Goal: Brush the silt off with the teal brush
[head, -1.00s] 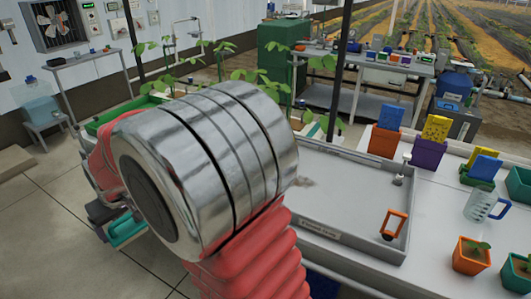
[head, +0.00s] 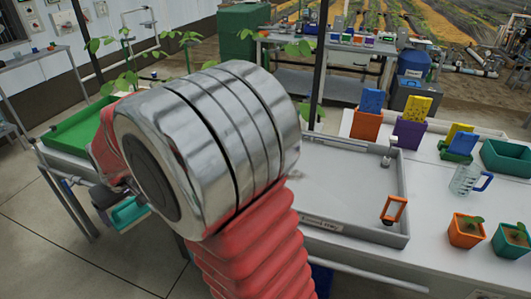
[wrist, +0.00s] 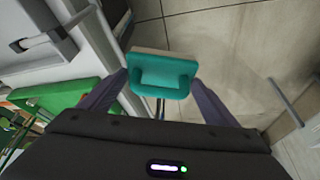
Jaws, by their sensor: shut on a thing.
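My gripper (wrist: 158,92) is shut on the teal brush (wrist: 163,75), which sits between its two dark fingers in the wrist view. In the head view the teal brush (head: 129,212) shows at the left, beyond my arm and in the air over the floor side of the benches. The gripper is mostly hidden there by my large silver joint. The grey tray (head: 350,190) lies on the white bench to the right, well apart from the brush. A small faint brownish patch of silt (head: 295,174) shows at the joint's edge; my arm may hide more.
An orange-framed item (head: 393,210) stands in the tray's front right corner. Pots with sponges, a measuring jug (head: 466,180) and seedling pots (head: 467,231) crowd the bench to the right. A green-topped bench (head: 75,132) is at the left. Floor space is open at lower left.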

